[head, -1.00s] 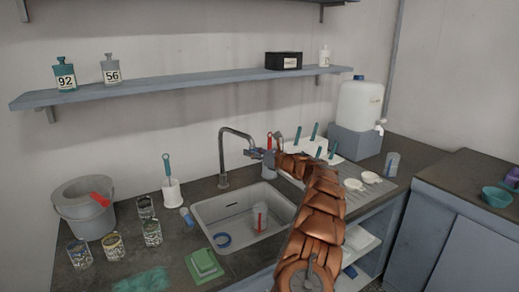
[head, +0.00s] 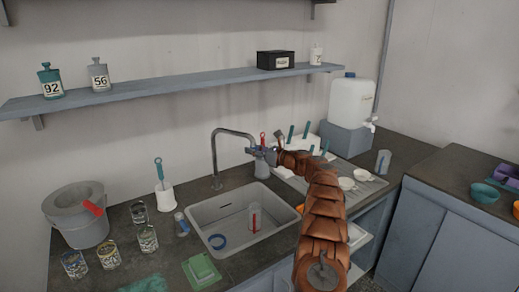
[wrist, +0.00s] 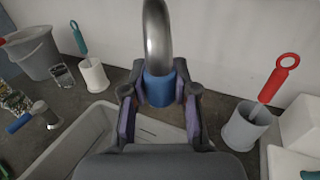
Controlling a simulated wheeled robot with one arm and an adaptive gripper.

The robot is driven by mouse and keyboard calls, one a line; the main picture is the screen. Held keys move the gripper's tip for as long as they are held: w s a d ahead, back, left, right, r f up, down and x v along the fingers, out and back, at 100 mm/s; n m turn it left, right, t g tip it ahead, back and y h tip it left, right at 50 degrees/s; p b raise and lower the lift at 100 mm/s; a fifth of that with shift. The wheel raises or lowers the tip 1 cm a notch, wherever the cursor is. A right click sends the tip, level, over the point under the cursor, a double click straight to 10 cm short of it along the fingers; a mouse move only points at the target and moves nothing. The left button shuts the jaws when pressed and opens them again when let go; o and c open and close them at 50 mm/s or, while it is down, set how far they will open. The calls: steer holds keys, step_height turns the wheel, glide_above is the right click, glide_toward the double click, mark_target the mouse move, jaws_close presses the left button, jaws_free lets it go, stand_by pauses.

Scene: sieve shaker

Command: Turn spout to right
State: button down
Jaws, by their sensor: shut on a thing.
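The faucet's curved metal spout (head: 236,132) rises behind the sink (head: 205,210) and reaches to the right over its back edge. In the wrist view the spout (wrist: 157,35) comes down to a blue end collar (wrist: 159,88). My gripper (wrist: 158,100) has its two fingers on either side of this collar and is shut on it. In the head view my gripper (head: 262,153) is at the spout's end, partly hiding it. My copper-coloured arm reaches in from the lower right.
A grey pot with a red-handled brush (wrist: 248,122) stands close to the right of my gripper. A white pot with a teal brush (head: 164,193) is left of the faucet.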

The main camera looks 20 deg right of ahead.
steer(key=shift+w+d+r, duration=0.1)
steer(key=shift+w+d, duration=0.05)
steer(key=shift+d, duration=0.25)
steer(key=c, duration=1.1)
jaws_free()
steer(key=shift+c, duration=0.2)
steer(key=shift+o, duration=1.4)
steer(key=shift+a, duration=0.1)
steer(key=v, duration=1.2)
